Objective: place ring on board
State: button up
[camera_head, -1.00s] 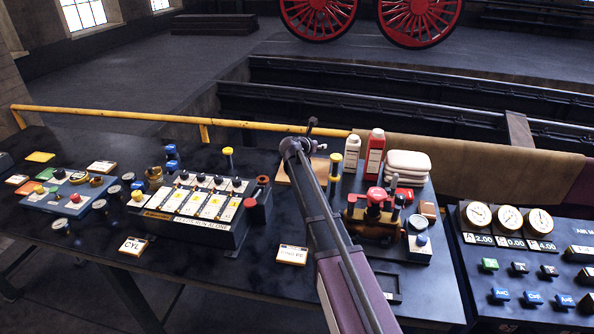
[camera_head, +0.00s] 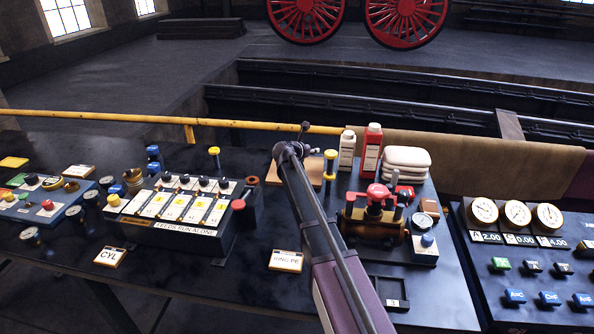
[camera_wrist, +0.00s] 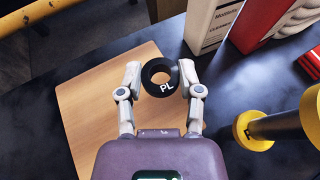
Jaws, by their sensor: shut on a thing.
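A black ring marked PL (camera_wrist: 150,82) sits between the two fingers of my gripper (camera_wrist: 160,75) in the wrist view, and the fingers are shut on it. The wooden board (camera_wrist: 90,110) lies flat below and to the left. The ring overlaps the board's right edge in that view, with dark bench to its right; its height above the board is hard to tell. In the head view the board (camera_head: 316,172) is partly hidden behind my arm, and the ring is too small to make out there.
A yellow-capped post (camera_head: 330,165) stands close to the board's right; it also shows in the wrist view (camera_wrist: 255,130). White (camera_head: 347,150) and red (camera_head: 371,150) bottles stand behind it. A brass-and-red valve unit (camera_head: 375,215) is nearer, and a switch panel (camera_head: 180,210) lies left.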

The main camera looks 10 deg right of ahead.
jog(key=shift+a+f, duration=0.1)
jog(key=shift+a, duration=0.05)
jog(key=shift+a+f+b, duration=0.1)
jog(key=shift+f+b, duration=0.4)
jog(key=shift+b, duration=0.05)
jog(key=b, duration=0.5)
send_over(309, 175)
notch_tip(309, 175, down, 5)
jog(key=shift+s+f, duration=0.15)
jog(key=shift+f+b, duration=1.85)
jog(key=shift+b, duration=0.15)
jog(key=shift+f, duration=0.2)
jog(key=o, duration=0.9)
jog(key=shift+r, duration=0.1)
jog(key=shift+r, duration=0.15)
